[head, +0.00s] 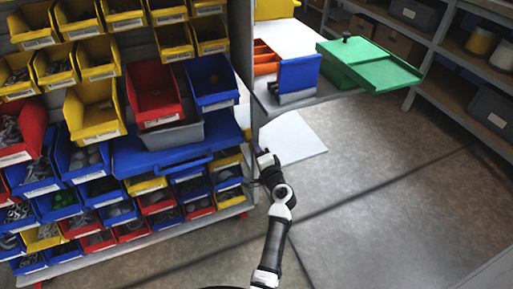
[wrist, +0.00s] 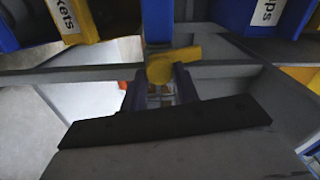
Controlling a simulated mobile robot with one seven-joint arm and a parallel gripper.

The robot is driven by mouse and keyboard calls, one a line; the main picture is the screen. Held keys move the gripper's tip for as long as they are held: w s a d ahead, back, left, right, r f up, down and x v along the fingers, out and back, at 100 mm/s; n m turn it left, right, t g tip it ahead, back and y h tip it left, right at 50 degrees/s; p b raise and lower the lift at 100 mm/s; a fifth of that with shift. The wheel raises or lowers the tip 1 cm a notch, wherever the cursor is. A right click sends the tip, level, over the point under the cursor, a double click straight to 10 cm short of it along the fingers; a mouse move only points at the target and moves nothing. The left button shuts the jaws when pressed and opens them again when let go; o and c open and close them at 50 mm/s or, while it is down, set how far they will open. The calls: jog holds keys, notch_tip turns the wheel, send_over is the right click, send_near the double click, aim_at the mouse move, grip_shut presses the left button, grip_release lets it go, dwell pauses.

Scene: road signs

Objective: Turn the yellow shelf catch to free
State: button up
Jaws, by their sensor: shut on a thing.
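The yellow shelf catch (wrist: 162,69) is in the upper middle of the wrist view. It has a round end, and a short arm reaches to the right from it. My gripper (wrist: 158,88) is shut on the catch, with one dark finger on each side of its round end. Part of the catch is hidden between the fingers. In the head view my gripper (head: 264,157) is at the right end of the bin rack, beside a blue tray (head: 160,158). The catch is too small there to make out surely.
The rack (head: 240,108) holds many yellow, red and blue bins on the left. To the right stands a table with a green tray (head: 370,65) and a blue bin (head: 299,75). Grey shelves (head: 440,75) line the back. The floor (head: 390,190) on the right is clear.

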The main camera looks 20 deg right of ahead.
jog(key=shift+f+m+p, duration=0.1)
jog(key=shift+m+p, duration=0.2)
jog(key=shift+m, duration=0.8)
jog(key=o, duration=1)
jog(key=shift+c, duration=0.2)
jog(key=s+b, duration=0.1)
jog(key=s, duration=1.3)
jog(key=shift+d, duration=0.25)
jog(key=shift+w, duration=0.1)
